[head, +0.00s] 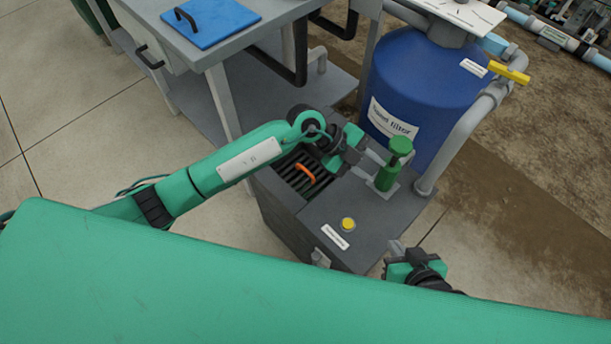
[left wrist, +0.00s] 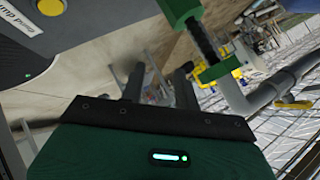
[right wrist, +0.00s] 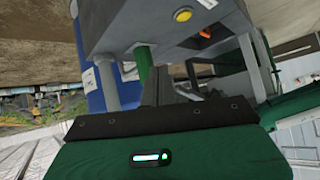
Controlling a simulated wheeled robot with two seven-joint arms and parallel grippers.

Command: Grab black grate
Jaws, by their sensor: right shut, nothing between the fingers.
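The black grate (head: 288,176) is a slatted panel set in the top of a dark grey box, with an orange handle (head: 305,173) on it. In the right wrist view the orange handle (right wrist: 205,33) shows at the upper right. My left gripper (head: 363,160) is open and empty, right of the grate and beside the green valve; my left arm crosses over the grate's far edge and hides part of it. My right gripper (head: 395,249) is shut and empty, low at the right front of the box, apart from the grate.
The green valve (head: 387,177) stands upright on the box beside a yellow button (head: 347,224). A blue sand filter tank (head: 425,85) and grey pipe stand behind on the right. A grey table with a blue board (head: 210,20) is at the upper left. Open floor lies left.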

